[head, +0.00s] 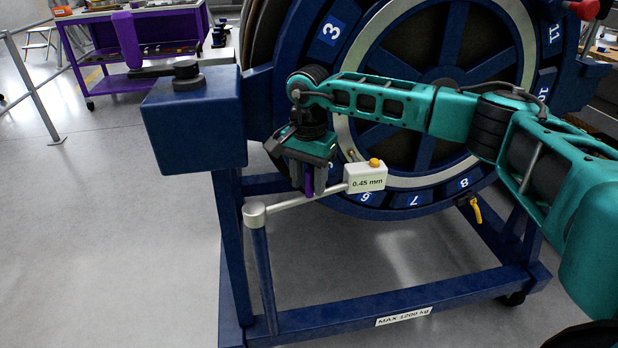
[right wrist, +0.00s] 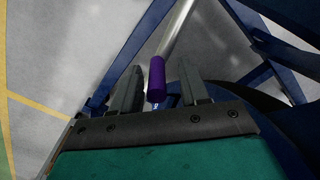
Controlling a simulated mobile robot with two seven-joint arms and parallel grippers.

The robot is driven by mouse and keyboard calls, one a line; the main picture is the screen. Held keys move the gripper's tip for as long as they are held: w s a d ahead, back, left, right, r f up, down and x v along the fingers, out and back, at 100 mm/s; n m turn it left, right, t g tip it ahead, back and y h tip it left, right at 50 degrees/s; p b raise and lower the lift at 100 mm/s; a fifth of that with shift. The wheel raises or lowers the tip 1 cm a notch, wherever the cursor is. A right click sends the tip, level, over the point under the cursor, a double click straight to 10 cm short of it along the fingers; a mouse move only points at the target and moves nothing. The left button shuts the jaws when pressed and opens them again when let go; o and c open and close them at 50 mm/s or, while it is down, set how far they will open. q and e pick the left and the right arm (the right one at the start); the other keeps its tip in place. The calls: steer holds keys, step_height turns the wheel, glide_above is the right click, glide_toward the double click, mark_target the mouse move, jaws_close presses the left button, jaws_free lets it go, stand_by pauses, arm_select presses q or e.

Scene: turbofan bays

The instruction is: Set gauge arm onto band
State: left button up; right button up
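The gauge arm (head: 294,201) is a pale bar running from a pivot on a blue post (head: 262,270) to a white box (head: 366,184) reading 0.45 mm, with a yellow button on top. A purple grip (head: 309,181) stands up from the bar. My right gripper (head: 308,186) points down at this grip. In the right wrist view the purple grip (right wrist: 157,80) lies between the open fingers (right wrist: 160,85), with gaps on both sides. The numbered blue band (head: 414,200) of the large wheel is behind the box; contact cannot be told. My left gripper is not in view.
A blue stand box (head: 195,125) carries a dark lever (head: 160,70) with a purple handle (head: 126,40) at left. The frame's lower beam (head: 345,318) runs along the front. A yellow tag (head: 477,210) hangs below the wheel. The floor at left is open, with a purple cart (head: 130,83) behind.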

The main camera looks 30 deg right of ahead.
step_height(320, 180, up, 13)
steer(key=shift+f+p, duration=0.1)
steer(key=shift+p, duration=1.05)
